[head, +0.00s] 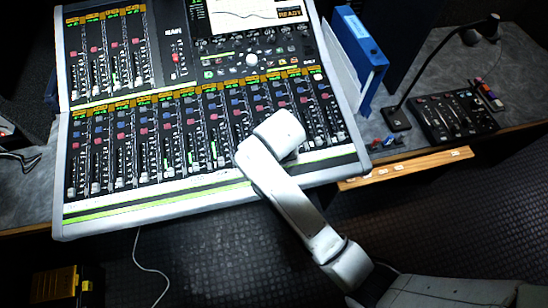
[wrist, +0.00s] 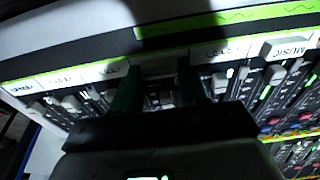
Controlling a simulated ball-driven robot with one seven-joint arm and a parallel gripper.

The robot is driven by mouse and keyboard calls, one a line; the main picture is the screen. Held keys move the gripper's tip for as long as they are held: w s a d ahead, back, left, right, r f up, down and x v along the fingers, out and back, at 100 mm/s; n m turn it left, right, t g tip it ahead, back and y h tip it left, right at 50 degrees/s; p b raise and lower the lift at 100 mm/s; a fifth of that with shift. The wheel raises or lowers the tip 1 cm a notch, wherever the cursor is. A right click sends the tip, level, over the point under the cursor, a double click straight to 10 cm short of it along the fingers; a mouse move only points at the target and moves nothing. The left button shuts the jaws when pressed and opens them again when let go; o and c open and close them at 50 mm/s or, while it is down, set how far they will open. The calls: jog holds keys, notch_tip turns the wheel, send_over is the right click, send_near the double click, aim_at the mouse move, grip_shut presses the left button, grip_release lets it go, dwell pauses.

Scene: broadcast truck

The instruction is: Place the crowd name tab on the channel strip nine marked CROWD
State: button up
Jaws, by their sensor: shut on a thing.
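My gripper (wrist: 156,80) shows in the wrist view with its two dark green fingers closed on a small pale tab (wrist: 155,70), taken as the crowd name tab. Its face is in shadow and I cannot read it. The fingers are at the label strip (wrist: 222,50) along the mixing console's front edge; I cannot tell whether the tab touches the strip. A white tab marked MUSIC (wrist: 287,48) lies to the right. Other labels on the strip are too dim to read surely. In the head view my arm hides the gripper and the strip under it.
The mixing console (head: 150,213) has rows of faders just beyond the strip. To its right are a blue binder (head: 360,48), a gooseneck lamp (head: 440,62), a black control box (head: 453,115) and a wooden ledge (head: 410,167).

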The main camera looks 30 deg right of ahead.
jog(key=o, duration=1)
jog(key=shift+f, duration=0.1)
jog(key=p+v, duration=0.1)
jog(key=v, duration=1.1)
jog(key=shift+s, duration=0.1)
jog(key=s+d+f+n, duration=0.1)
jog(key=s+d+f, duration=0.2)
jog(key=s, duration=0.3)
jog(key=s+d+f+n+g, duration=0.1)
jog(key=s+d+f, duration=0.1)
jog(key=s+f, duration=0.2)
jog(key=s+d+f+n, duration=0.1)
jog(key=s+d+f, duration=0.2)
jog(key=s, duration=0.7)
jog(key=shift+d+f+g+y, duration=0.2)
jog(key=shift+d+g+y, duration=0.1)
